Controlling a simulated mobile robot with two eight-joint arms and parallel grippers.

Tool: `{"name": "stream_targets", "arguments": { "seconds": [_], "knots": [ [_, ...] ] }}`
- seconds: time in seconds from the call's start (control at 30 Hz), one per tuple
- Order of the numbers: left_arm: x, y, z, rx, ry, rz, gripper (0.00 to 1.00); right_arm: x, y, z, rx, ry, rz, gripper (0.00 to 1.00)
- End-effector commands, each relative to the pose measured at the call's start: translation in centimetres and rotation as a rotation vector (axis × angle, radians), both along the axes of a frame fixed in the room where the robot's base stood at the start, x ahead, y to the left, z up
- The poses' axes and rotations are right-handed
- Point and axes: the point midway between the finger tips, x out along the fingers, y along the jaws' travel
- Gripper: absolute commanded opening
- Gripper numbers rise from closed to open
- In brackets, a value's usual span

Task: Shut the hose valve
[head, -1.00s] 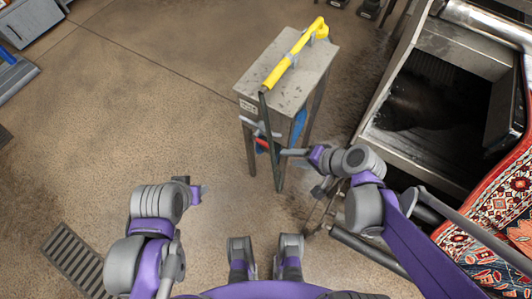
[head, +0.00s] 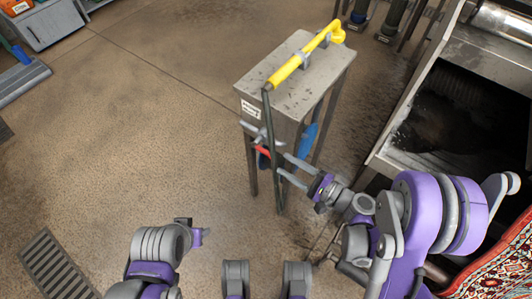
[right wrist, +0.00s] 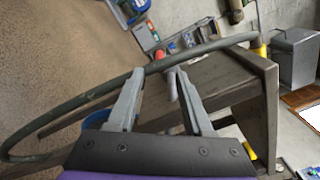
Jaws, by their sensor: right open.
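A black hose (head: 272,135) hangs from a yellow wand (head: 303,58) down the front of a metal stand. Beside the hose, at the stand's front, are a red piece (head: 263,151) and a grey bar (head: 249,128), which look like the valve's parts. My right gripper (head: 280,166) is open, its fingers pointing at them. In the right wrist view the gripper (right wrist: 160,72) has the hose (right wrist: 100,88) across its fingertips. A grey lever-like piece (right wrist: 171,86) shows between the fingers, with red (right wrist: 160,54) just beyond. My left gripper (head: 200,236) is low left, away from the stand; its jaws are unclear.
The metal stand (head: 290,97) has thin legs, with a blue item (head: 307,140) at its side. A large metal machine (head: 425,160) and a patterned rug (head: 500,270) are at right. A floor grate (head: 55,265) lies at lower left. The floor left of the stand is clear.

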Motion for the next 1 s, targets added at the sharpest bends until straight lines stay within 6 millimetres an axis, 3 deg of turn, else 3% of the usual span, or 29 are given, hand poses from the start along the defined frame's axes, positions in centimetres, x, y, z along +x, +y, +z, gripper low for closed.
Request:
{"name": "stream_targets", "arguments": {
  "seconds": [0.2,0.4,0.83,1.0],
  "knots": [
    [0.1,0.0,-0.4,0.0,0.001,0.0,0.5,2.5,3.7,0.0,0.0,0.0,0.004,0.51],
    [0.1,0.0,-0.7,0.0,0.001,0.0,0.5,4.2,5.9,0.0,0.0,0.0,0.003,0.51],
    [0.1,0.0,-0.7,0.0,0.001,0.0,0.5,4.9,6.8,0.0,-0.001,0.0,0.001,0.51],
    [0.1,0.0,-0.7,0.0,0.001,0.0,0.5,4.9,6.8,0.0,-0.003,-0.001,0.001,0.22]
  ]
}}
